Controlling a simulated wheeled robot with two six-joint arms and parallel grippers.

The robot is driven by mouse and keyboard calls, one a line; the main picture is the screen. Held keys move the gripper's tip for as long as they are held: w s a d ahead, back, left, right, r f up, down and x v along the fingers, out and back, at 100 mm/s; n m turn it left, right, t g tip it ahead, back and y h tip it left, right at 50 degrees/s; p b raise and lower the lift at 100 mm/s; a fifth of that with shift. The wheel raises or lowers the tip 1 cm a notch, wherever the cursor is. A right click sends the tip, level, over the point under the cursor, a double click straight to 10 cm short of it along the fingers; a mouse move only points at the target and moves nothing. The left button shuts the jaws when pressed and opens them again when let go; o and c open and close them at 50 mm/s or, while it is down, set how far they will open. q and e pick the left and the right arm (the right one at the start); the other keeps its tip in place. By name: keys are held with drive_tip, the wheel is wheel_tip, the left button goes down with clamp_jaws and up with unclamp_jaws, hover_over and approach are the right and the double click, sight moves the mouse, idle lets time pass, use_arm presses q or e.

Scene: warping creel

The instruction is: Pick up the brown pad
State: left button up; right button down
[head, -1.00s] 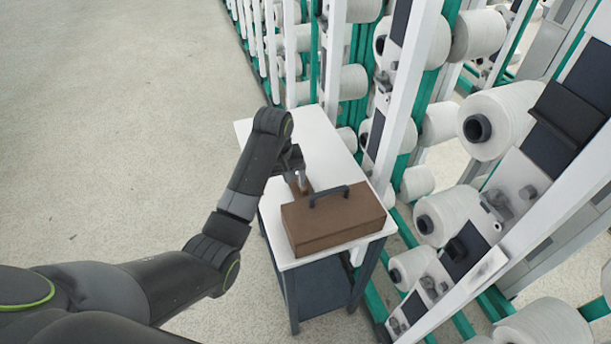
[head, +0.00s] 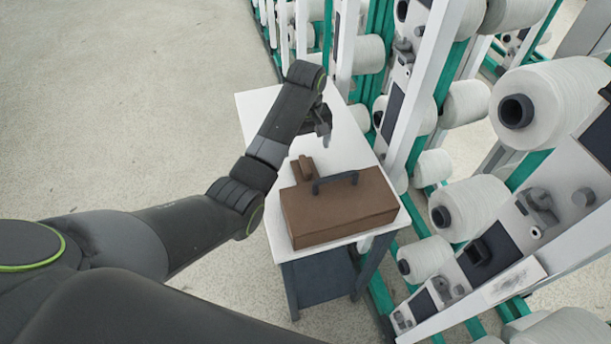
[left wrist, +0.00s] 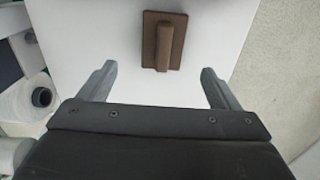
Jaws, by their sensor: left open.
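The brown pad (head: 302,170) is a small flat piece with a raised grip bar. It lies on the white table top, just behind the brown toolbox in the head view. In the left wrist view the pad (left wrist: 176,55) lies flat at the top centre, past the fingertips and between their lines. My left gripper (head: 325,138) is open and empty above the table, behind and to the right of the pad in the head view. Its two fingers stand wide apart in the left wrist view (left wrist: 157,75), not touching the pad. My right gripper is not seen.
A brown toolbox (head: 340,212) with a dark handle fills the near end of the white table (head: 258,107). The creel frame with several white yarn bobbins (head: 547,103) stands close along the table's right side. Open floor (head: 130,100) lies to the left.

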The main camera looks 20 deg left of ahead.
sight(305, 163)
use_arm(q)
drive_tip(key=shift+s+f, duration=0.2)
drive_tip(key=shift+f, duration=1.5)
drive_tip(key=f+p, duration=0.1)
drive_tip(key=f, duration=0.3)
drive_tip(key=shift+s+f+p, duration=0.1)
drive_tip(key=shift+s+p, duration=0.1)
drive_tip(key=shift+p, duration=0.15)
drive_tip(key=shift+f, duration=0.45)
drive_tip(key=shift+w, duration=0.1)
drive_tip(key=c, duration=1.1)
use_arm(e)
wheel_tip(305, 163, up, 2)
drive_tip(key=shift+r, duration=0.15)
use_arm(q)
drive_tip(key=shift+r, duration=0.1)
wheel_tip(305, 163, up, 10)
drive_tip(key=shift+f+b, duration=0.1)
drive_tip(key=shift+b, duration=0.5)
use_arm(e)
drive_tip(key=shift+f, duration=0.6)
